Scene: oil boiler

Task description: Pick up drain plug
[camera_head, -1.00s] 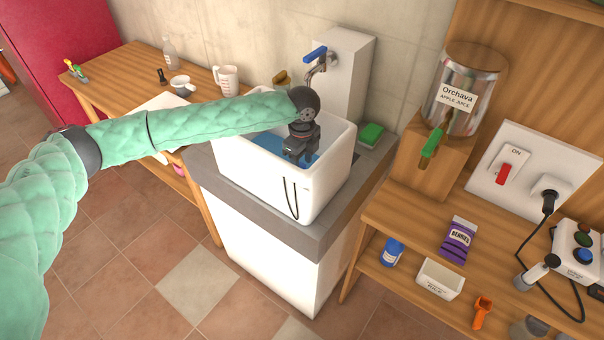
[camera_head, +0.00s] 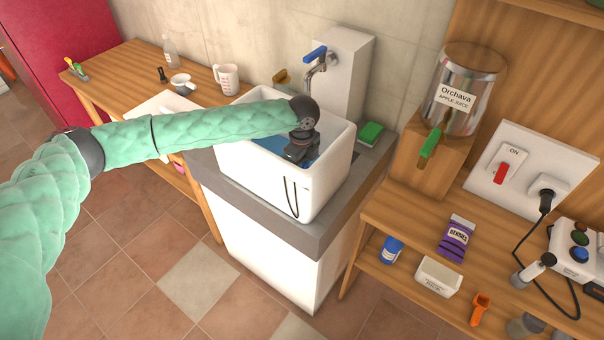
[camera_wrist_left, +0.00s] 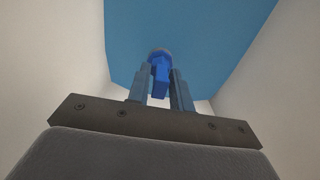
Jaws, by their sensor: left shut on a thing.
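The white sink basin (camera_head: 320,185) stands on a grey-topped cabinet, with blue water (camera_head: 270,143) inside. My left gripper (camera_head: 301,155) reaches down into the basin; its fingertips are hidden in the head view. In the left wrist view, its two fingers (camera_wrist_left: 160,88) are shut on a blue drain plug (camera_wrist_left: 160,72) with a greyish rounded end, against the blue water. The head view hides the plug. My right gripper is not in view.
A tap with a blue handle (camera_head: 316,55) rises behind the basin. A green sponge (camera_head: 370,133) lies on the right of the counter. A wooden shelf at right holds a juice dispenser (camera_head: 462,95). A measuring jug (camera_head: 227,79) stands on the left table.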

